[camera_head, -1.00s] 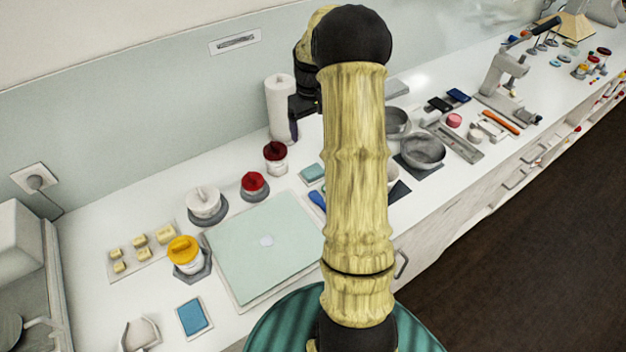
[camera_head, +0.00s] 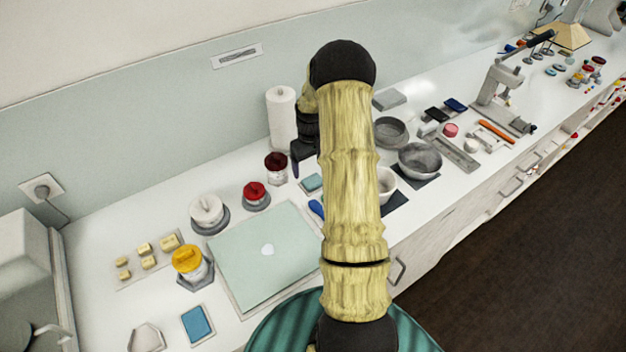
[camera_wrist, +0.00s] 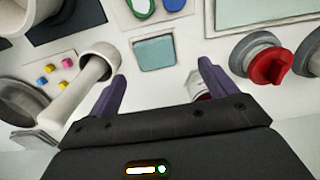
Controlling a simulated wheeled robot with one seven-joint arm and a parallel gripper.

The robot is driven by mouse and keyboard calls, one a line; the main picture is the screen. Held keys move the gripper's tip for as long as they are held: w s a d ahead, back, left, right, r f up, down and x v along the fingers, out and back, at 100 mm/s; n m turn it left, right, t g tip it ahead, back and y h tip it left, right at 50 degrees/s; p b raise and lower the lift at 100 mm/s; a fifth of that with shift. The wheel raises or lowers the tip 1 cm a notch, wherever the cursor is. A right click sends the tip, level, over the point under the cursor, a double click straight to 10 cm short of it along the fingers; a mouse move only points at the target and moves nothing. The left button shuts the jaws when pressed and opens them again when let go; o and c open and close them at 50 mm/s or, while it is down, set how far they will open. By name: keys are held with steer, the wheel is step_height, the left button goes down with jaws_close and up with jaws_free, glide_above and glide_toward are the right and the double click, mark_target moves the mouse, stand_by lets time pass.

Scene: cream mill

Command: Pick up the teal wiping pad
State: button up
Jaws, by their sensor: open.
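The teal wiping pad (camera_head: 312,183) lies flat on the white counter, just behind the pale green board's back right corner. It also shows in the wrist view (camera_wrist: 154,53), above and between the fingertips, apart from them. My gripper (camera_wrist: 160,80) is open, its two purple fingers spread with nothing held. In the head view my gripper (camera_head: 296,164) hangs above the counter close behind the pad, partly hidden by my arm.
A dark-red-lidded jar (camera_head: 276,167) stands left of the pad, and a white paper roll (camera_head: 282,117) behind it. A red-knobbed jar (camera_head: 256,195) and the pale green board (camera_head: 262,262) are nearby. A mortar with pestle (camera_wrist: 97,68) lies left in the wrist view.

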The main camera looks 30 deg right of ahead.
mark_target(313, 180)
steer(key=shift+f, duration=0.85)
steer(key=shift+d+f+p, duration=0.15)
steer(key=shift+f+p, duration=0.3)
steer(key=shift+p, duration=0.15)
steer(key=shift+w+d+f+p, duration=0.15)
steer(key=shift+f+p, duration=0.35)
steer(key=shift+f, duration=0.6)
steer(key=shift+d+f+p, duration=0.15)
steer(key=shift+f+p, duration=0.35)
steer(key=shift+f, duration=0.55)
steer(key=c, duration=1.1)
steer(key=shift+o, duration=0.2)
steer(key=shift+r, duration=0.1)
